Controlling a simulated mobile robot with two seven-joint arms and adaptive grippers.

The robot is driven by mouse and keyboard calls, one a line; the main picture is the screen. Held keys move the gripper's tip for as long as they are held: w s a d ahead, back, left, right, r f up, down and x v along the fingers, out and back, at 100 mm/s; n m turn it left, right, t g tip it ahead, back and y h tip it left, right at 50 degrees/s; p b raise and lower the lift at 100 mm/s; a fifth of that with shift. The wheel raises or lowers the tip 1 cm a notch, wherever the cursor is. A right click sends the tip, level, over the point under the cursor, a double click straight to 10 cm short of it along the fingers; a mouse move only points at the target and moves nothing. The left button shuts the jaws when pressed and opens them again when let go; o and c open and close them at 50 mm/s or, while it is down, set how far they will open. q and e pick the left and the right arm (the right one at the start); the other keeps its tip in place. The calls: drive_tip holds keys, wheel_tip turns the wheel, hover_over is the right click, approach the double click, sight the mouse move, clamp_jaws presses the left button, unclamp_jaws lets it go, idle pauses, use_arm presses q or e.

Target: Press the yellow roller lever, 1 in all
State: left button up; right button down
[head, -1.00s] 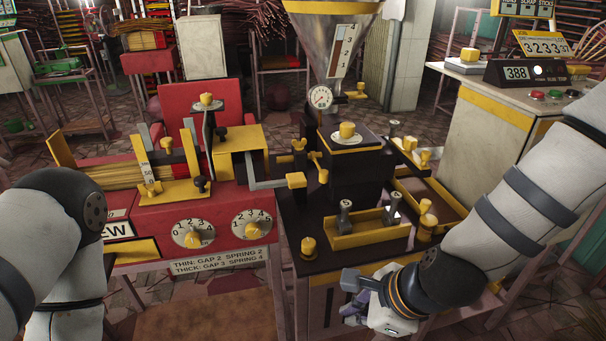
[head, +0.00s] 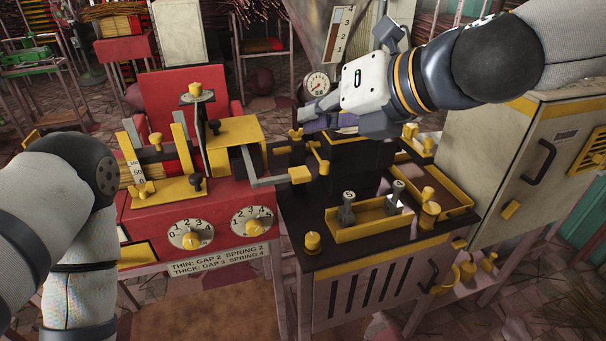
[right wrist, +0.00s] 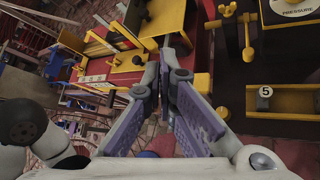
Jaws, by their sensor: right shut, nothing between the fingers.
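A grey bar reaches from the red machine to a yellow block (head: 300,174) over the left edge of the black stand; I take this as the yellow roller lever, but cannot be sure. Smaller yellow levers (head: 319,158) stand just behind it. My right gripper (head: 312,110) is shut and empty, above the back of the black stand, its fingers pointing left. It seems apart from the levers. In the right wrist view its closed fingers (right wrist: 163,75) show, with a yellow piece (right wrist: 202,83) seen just past the right finger. My left arm enters at left; its gripper is out of view.
The red machine (head: 157,220) carries two numbered dials. On the black stand are a yellow tray (head: 372,229) with grey weights and a yellow knob (head: 312,241). A gauge (head: 317,84) stands beside my right gripper. A pale cabinet (head: 500,150) is at right.

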drive_tip(key=shift+f, duration=0.1)
use_arm(q)
drive_tip(key=shift+g, duration=0.7)
drive_tip(key=s+f+b, duration=0.2)
drive_tip(key=s+f, duration=0.1)
drive_tip(key=shift+s+f, duration=0.1)
drive_tip(key=shift+s, duration=0.1)
use_arm(e)
approach(297, 171)
drive_tip(key=w+a, duration=0.1)
drive_tip(key=a, duration=0.1)
drive_tip(key=w+a, duration=0.2)
drive_tip(key=shift+w+a+f, duration=0.1)
drive_tip(key=shift+w+f, duration=0.05)
drive_tip(key=shift+f, duration=0.25)
use_arm(q)
drive_tip(key=shift+b, duration=0.3)
use_arm(e)
drive_tip(key=shift+w+f, duration=0.15)
drive_tip(key=shift+f, duration=0.2)
